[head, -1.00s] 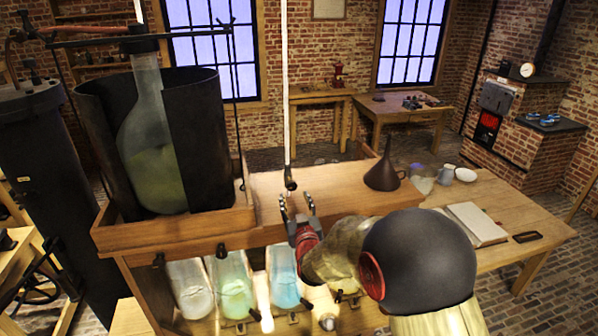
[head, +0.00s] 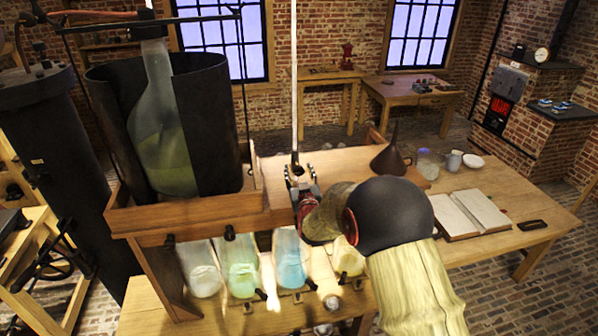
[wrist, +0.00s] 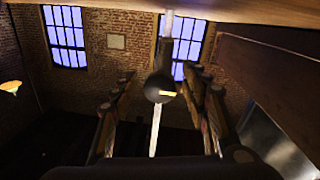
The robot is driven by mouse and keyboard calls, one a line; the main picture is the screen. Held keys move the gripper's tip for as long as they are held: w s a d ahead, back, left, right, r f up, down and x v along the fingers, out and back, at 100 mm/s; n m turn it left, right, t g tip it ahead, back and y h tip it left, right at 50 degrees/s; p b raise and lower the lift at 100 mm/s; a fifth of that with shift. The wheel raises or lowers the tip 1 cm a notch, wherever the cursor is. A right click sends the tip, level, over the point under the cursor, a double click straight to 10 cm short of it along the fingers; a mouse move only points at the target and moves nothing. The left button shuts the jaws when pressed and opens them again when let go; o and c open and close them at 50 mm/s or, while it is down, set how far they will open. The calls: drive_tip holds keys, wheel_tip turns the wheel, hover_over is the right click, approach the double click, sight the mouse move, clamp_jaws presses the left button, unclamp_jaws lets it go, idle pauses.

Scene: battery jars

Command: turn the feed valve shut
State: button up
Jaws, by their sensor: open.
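A dark round knob with a yellow mark (wrist: 160,88), which looks like the feed valve, sits on a pale vertical pipe in the wrist view. In the head view the pipe (head: 295,80) comes down to a small dark end (head: 295,160) above the wooden bench. My gripper (head: 300,174) is open just at this end, with a finger on either side. In the wrist view my gripper (wrist: 158,80) shows the knob between its spread fingers, with gaps at both sides. I cannot tell whether any finger touches it.
A large glass flask (head: 160,140) stands in a dark split cylinder (head: 212,125) at left. Several jars of coloured liquid (head: 291,262) stand below the wooden trough. A dark funnel (head: 392,158) and an open book (head: 470,212) are on the table at right.

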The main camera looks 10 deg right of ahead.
drive_tip(key=shift+c, duration=0.4)
drive_tip(key=c, duration=1.1)
drive_tip(key=shift+b, duration=0.45)
drive_tip(key=m+b, duration=0.1)
drive_tip(key=b, duration=0.1)
drive_tip(key=m+b, duration=0.1)
drive_tip(key=b, duration=0.2)
drive_tip(key=shift+f+m, duration=0.25)
drive_tip(key=shift+m, duration=0.05)
drive_tip(key=m+b, duration=0.6)
drive_tip(key=b, duration=0.5)
drive_tip(key=shift+g, duration=0.3)
drive_tip(key=m+b, duration=0.5)
drive_tip(key=b, duration=0.4)
drive_tip(key=shift+y, duration=0.4)
drive_tip(key=m+b, duration=0.2)
drive_tip(key=b, duration=0.1)
drive_tip(key=shift+b, duration=0.3)
drive_tip(key=shift+r+m+b, duration=0.2)
drive_tip(key=shift+m+b, duration=0.5)
drive_tip(key=shift+b, duration=0.25)
drive_tip(key=shift+a, duration=0.1)
